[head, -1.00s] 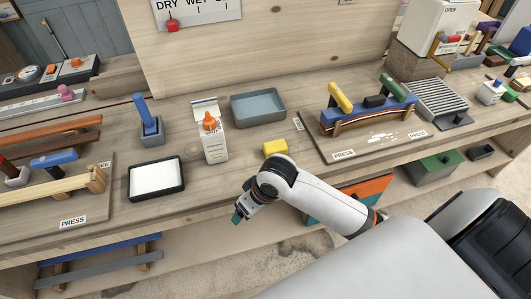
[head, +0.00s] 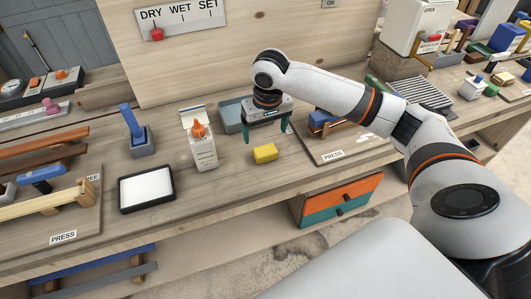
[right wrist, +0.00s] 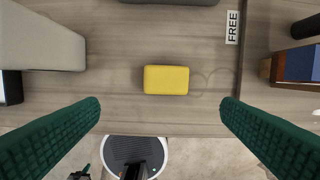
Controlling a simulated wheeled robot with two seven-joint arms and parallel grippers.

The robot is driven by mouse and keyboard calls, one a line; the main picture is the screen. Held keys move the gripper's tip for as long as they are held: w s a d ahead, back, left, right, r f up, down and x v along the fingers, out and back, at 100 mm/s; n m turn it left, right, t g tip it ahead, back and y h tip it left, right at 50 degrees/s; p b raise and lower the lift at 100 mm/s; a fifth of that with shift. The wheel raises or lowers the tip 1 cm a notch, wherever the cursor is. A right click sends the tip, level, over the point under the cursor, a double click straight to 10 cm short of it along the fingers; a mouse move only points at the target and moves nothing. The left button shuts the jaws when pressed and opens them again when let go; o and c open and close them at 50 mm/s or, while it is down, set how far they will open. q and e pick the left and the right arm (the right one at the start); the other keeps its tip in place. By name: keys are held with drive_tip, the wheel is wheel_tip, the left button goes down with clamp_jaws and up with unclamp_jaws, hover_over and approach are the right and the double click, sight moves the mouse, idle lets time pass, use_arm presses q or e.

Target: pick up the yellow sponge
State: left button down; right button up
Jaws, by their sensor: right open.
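The yellow sponge (head: 265,153) lies flat on the wooden bench, to the right of the white glue carton. My right gripper (head: 267,138) is open above it, with its green fingers pointing down and spread apart. In the right wrist view the sponge (right wrist: 166,80) lies between the two green fingers (right wrist: 160,115), slightly beyond their tips, with clear space on both sides. Nothing is between the fingers' pads. My left gripper does not show.
The glue carton (head: 199,140) with an orange nozzle stands left of the sponge. The bench's front edge is close to the sponge.

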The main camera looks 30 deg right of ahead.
sight(265, 150)
drive_tip(key=f, duration=0.4)
drive_tip(key=w+d+f, duration=0.1)
drive_tip(key=f, duration=0.1)
drive_tip(key=shift+p, duration=0.4)
drive_tip(key=f, duration=0.2)
drive_tip(key=w+f, duration=0.1)
drive_tip(key=f, duration=0.2)
drive_tip(key=shift+d+p, duration=0.2)
drive_tip(key=shift+p, duration=0.2)
drive_tip(key=c, duration=1)
wheel_tip(265, 150, up, 10)
drive_tip(key=shift+r+b, duration=0.1)
drive_tip(key=shift+b, duration=0.4)
drive_tip(key=shift+c, duration=0.2)
drive_tip(key=o, duration=0.4)
drive_tip(key=c, duration=0.3)
